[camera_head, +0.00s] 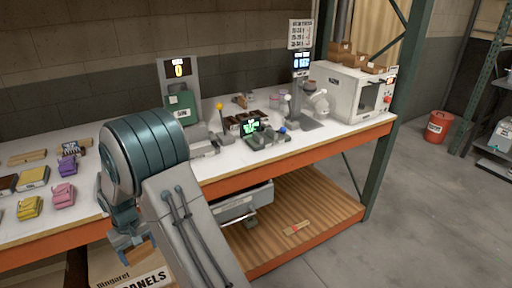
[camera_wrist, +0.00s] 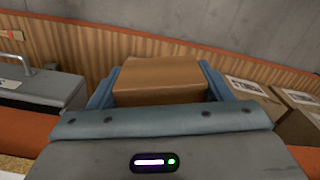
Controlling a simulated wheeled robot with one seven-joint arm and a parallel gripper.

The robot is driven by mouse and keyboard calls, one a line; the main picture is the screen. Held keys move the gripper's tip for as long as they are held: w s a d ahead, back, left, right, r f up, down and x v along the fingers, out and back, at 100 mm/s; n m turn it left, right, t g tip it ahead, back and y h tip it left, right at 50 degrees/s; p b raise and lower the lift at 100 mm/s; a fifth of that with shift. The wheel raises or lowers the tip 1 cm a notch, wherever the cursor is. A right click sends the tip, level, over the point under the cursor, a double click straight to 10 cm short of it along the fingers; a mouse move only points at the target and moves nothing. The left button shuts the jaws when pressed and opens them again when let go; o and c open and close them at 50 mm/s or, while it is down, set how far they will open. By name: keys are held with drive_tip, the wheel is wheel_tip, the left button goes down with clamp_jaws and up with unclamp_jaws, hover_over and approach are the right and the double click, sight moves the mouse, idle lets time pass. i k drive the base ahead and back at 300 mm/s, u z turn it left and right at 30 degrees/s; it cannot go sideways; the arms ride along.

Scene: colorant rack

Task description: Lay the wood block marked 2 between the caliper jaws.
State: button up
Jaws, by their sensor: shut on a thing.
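My gripper (camera_wrist: 160,84) is shut on a plain brown wood block (camera_wrist: 160,76), held between its two blue fingers in the wrist view. No number shows on the faces in sight, so I cannot tell its marking. I cannot make out which has the caliper jaws.
The white bench top (camera_head: 225,168) has an orange front edge. A white machine (camera_head: 350,92) stands at right. Below are a grey drawer unit (camera_wrist: 42,88), a wooden shelf (camera_head: 318,212) and cartons (camera_wrist: 292,98) near my gripper.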

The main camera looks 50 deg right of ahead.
sight(266, 139)
drive_tip(key=u, duration=0.5)
drive_tip(key=k, duration=1.1)
drive_tip(key=z, duration=0.05)
drive_tip(key=i, duration=0.5)
drive_tip(key=z, duration=1.35)
drive_tip(key=i, duration=0.8)
drive_tip(key=z, duration=0.4)
